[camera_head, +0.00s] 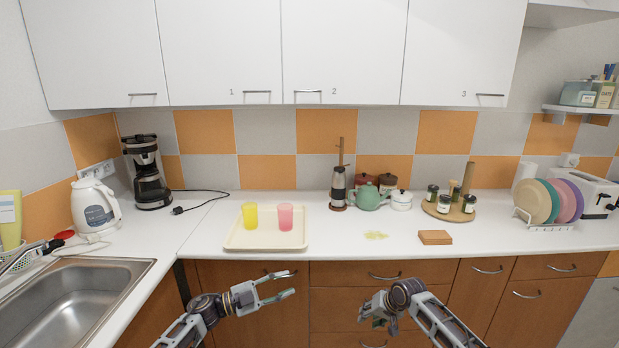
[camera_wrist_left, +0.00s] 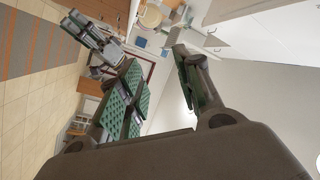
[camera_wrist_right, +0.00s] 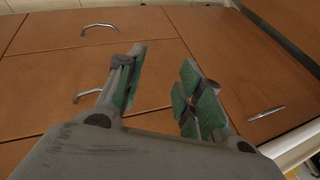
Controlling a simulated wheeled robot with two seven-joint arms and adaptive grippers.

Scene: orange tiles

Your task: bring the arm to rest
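My left gripper (camera_head: 280,285) is in front of the lower cabinets, below the counter edge, with its fingers apart and nothing between them. Its spread fingers also show in the left wrist view (camera_wrist_left: 160,85). My right gripper (camera_head: 372,310) is in front of the drawers, lower and further right. In the right wrist view its padded fingers (camera_wrist_right: 155,90) stand apart with only drawer fronts behind them. Neither gripper touches anything that I can see.
The counter (camera_head: 330,240) edge lies just beyond both grippers. A cream tray (camera_head: 240,244) holds a yellow cup (camera_head: 250,215) and a pink cup (camera_head: 286,217). Brown coasters (camera_head: 435,238) lie right of a yellowish spill (camera_head: 376,236). A sink (camera_head: 75,300) is at left. Drawer handles (camera_head: 384,276) stick out.

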